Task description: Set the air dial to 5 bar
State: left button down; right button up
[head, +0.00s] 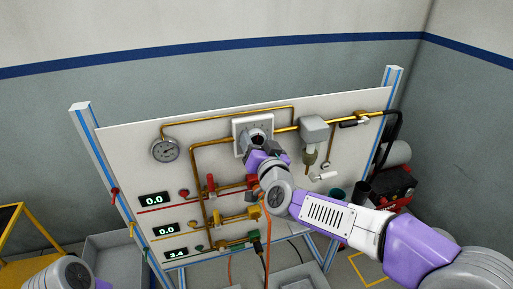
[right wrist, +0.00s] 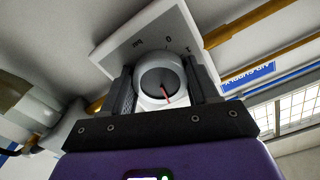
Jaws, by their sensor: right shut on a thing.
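The air dial is a round grey-white knob (right wrist: 158,72) with a red pointer line, on a square white plate (right wrist: 118,52) marked with small figures. The plate also shows in the head view, on the upper middle of the panel (head: 240,125). My right gripper (head: 257,144) reaches it from the lower right. In the right wrist view its two dark fingers (right wrist: 163,80) stand on both sides of the knob and are shut on it. The red line points down towards my palm in that view. My left gripper is out of view.
A round gauge (head: 164,149) is left of the dial. Readouts show 0.0 (head: 154,199), 0.0 (head: 167,228) and 3.4 (head: 175,254). Brass pipes (head: 204,158) and a grey filter unit (head: 314,128) flank the dial. Coloured valves (head: 252,212) sit below.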

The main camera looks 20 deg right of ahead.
jog(key=shift+f+m+b, duration=0.15)
jog(key=shift+m+b, duration=0.95)
jog(key=shift+m, duration=1)
jog(key=o, duration=1)
jog(key=shift+o, duration=0.2)
jog(key=shift+s, duration=0.1)
jog(key=s+p, duration=0.1)
jog(key=s, duration=0.6)
jog(key=shift+s, duration=0.2)
jog(key=shift+d, duration=0.1)
